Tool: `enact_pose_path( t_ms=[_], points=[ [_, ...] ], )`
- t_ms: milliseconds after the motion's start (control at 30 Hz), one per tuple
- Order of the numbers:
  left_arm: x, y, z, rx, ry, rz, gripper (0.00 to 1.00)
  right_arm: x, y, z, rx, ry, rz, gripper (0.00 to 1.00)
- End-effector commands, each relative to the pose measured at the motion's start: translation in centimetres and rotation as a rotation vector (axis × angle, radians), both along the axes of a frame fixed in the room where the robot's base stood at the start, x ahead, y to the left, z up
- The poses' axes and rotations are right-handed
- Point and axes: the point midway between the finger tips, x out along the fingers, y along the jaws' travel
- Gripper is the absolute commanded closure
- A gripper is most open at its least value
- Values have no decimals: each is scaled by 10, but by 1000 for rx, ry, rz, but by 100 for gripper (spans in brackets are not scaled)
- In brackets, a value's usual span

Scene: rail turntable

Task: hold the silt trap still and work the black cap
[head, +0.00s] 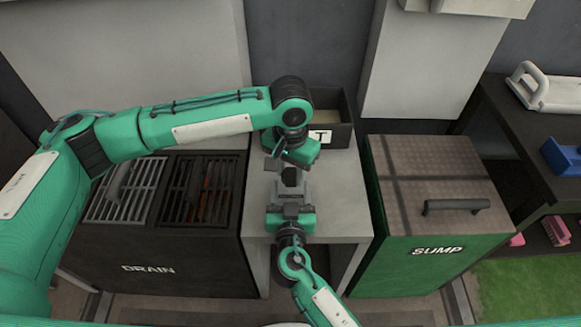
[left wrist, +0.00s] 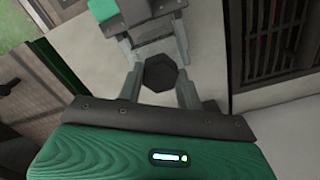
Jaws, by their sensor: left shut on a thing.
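The black cap (left wrist: 160,73) is a dark, many-sided knob between my left fingertips in the left wrist view. My left gripper (head: 288,164) reaches down from above and is shut on it. The silt trap (head: 291,190) is a small grey body on the grey table, directly under the cap and mostly hidden by the grippers. My right gripper (head: 291,197) comes from the near side, with its fingers around the trap's place. It also shows at the top of the left wrist view (left wrist: 152,52). I cannot tell whether its fingers touch the trap.
An open dark bin (head: 338,112) stands at the back of the grey table (head: 343,205). The drain box (head: 150,240) with grates is on the left. The green sump box (head: 405,262) with a handled lid is on the right. A dark shelf (head: 505,110) stands far right.

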Motion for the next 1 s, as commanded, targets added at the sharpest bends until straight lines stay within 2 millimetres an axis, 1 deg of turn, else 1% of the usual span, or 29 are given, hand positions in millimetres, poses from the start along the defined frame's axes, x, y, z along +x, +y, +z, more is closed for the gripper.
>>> enact_pose_path(
  t_ms=[33,67,167,233,533,700,1000],
  points=[
    [0,0,1,-1,-1,0,82,0,0,0,0,1,0,83],
    [0,0,1,-1,-1,0,88,0,0,0,0,1,0,83],
    [0,0,1,0,-1,-11,88,0,0,0,0,1,0,83],
    [0,0,1,0,-1,-52,88,0,0,0,0,1,0,83],
    [0,0,1,-2,0,-384,88,0,0,0,0,1,0,83],
    [1,0,1,-1,-1,-509,88,0,0,0,0,1,0,83],
    [1,0,1,-1,-1,-526,88,0,0,0,0,1,0,83]
  ],
)
